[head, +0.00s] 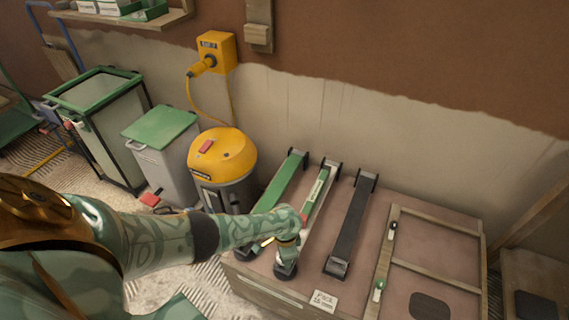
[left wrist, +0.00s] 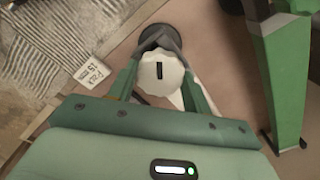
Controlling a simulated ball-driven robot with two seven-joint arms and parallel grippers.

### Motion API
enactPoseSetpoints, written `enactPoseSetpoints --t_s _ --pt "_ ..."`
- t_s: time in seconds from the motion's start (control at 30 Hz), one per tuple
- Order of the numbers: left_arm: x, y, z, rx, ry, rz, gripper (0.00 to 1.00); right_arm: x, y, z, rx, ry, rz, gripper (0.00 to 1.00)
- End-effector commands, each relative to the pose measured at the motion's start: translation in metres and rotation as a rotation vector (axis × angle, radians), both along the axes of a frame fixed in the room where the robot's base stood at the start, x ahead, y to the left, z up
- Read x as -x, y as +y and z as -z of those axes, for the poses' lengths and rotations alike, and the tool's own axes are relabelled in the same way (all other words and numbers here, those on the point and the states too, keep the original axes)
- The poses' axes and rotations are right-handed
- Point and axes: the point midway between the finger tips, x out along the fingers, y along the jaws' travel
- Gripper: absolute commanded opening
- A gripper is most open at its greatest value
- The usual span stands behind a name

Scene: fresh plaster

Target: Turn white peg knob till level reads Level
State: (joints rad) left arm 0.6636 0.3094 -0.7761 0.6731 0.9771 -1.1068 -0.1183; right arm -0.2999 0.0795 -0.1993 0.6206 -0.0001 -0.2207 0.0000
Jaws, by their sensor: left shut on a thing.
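The white peg knob (left wrist: 158,80) has a scalloped edge and a short dark mark on its top, in the left wrist view. My left gripper (left wrist: 160,62) is shut on it, a finger on either side. In the head view my left gripper (head: 287,248) points down at the near end of the middle bar, and it hides the knob. A green and white level (head: 316,190) lies along that bar; its reading is too small to tell. My right gripper is not in view.
A green bar (head: 283,182) lies left of the middle one and a dark bar (head: 351,225) right of it, on a brown-topped bench (head: 419,235). A "Pack 15 mm" card (head: 323,300) lies at the front edge. A yellow-topped vacuum (head: 222,155) stands behind left.

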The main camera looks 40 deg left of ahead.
Motion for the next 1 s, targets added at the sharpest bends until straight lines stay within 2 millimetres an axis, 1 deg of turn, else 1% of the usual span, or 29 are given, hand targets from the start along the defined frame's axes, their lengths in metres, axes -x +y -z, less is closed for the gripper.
enactPoseSetpoints --t_s 0.53,0.57,0.6,0.63,0.9,1.0 --pt "0.0008 -0.0002 0.0006 0.000 0.002 -0.026 0.26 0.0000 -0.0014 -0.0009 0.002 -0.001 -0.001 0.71" --pt "0.0008 -0.0002 0.0006 0.000 0.002 -0.026 0.52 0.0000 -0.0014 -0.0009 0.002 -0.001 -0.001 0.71" --pt "0.0008 -0.0002 0.0006 0.000 0.001 -0.026 0.63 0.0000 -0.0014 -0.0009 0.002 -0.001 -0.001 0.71" --pt "0.0007 -0.0002 0.0006 0.000 0.001 -0.026 0.71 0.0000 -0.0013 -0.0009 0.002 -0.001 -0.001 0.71" --pt "0.0001 -0.0001 -0.0004 0.000 0.000 -0.026 0.71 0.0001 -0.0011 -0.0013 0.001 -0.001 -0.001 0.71" --pt "-0.0005 -0.0001 -0.0082 0.000 -0.002 -0.026 0.71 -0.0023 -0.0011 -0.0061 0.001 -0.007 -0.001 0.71"
